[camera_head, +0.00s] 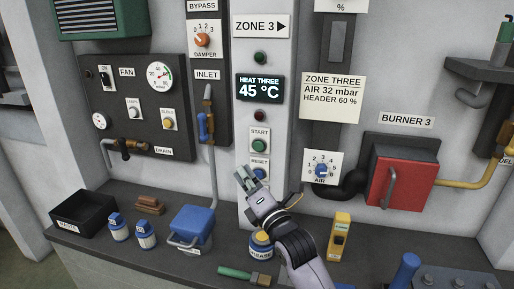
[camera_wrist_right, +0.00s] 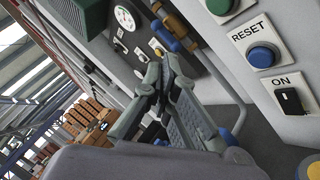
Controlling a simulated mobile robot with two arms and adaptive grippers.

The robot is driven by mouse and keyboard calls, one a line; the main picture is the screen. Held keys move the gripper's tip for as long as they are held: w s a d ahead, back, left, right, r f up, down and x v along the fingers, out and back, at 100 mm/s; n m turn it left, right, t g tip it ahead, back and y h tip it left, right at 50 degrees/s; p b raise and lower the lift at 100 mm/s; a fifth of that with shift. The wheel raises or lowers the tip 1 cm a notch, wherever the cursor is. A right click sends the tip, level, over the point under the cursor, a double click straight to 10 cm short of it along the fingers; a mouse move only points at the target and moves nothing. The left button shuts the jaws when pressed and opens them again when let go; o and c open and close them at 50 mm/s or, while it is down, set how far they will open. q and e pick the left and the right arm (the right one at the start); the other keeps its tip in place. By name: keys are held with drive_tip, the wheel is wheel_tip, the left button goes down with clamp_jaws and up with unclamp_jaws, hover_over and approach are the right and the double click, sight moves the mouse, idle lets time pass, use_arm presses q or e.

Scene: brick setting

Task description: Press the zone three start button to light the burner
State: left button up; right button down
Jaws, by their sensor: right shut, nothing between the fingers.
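The green START button (camera_head: 259,145) is on the white ZONE 3 column, above the blue RESET button (camera_head: 260,174). In the right wrist view the green button (camera_wrist_right: 219,5) is cut by the top edge, and the RESET button (camera_wrist_right: 262,57) shows whole. My right gripper (camera_head: 247,177) is shut and empty. In the head view its tips lie below START and beside RESET, which it partly covers. In the wrist view the gripper (camera_wrist_right: 163,75) appears apart from both buttons. The red burner 3 box (camera_head: 393,182) is closed at the right. My left gripper is out of view.
The display (camera_head: 259,88) reads HEAT THREE 45 °C. An ON switch (camera_wrist_right: 290,100) sits below RESET. A grease tub (camera_head: 261,245), blue box (camera_head: 192,226) and yellow block (camera_head: 339,237) stand on the dark ledge (camera_head: 150,255). An air dial (camera_head: 321,169) is right of the column.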

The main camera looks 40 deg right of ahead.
sight(259, 146)
drive_tip(key=shift+r, duration=0.15)
drive_tip(key=shift+d, duration=0.1)
drive_tip(key=shift+w+d+b, duration=0.65)
drive_tip(key=shift+w+d, duration=0.8)
drive_tip(key=shift+d, duration=0.2)
drive_tip(key=shift+w+d+b, duration=0.65)
drive_tip(key=shift+w+d, duration=0.75)
drive_tip(key=shift+d, duration=0.25)
drive_tip(key=shift+w+d, duration=0.3)
drive_tip(key=shift+d, duration=0.05)
drive_tip(key=shift+w+d, duration=0.25)
drive_tip(key=shift+d, duration=0.05)
drive_tip(key=shift+s+a, duration=0.1)
drive_tip(key=shift+a, duration=0.05)
drive_tip(key=shift+s+a, duration=0.5)
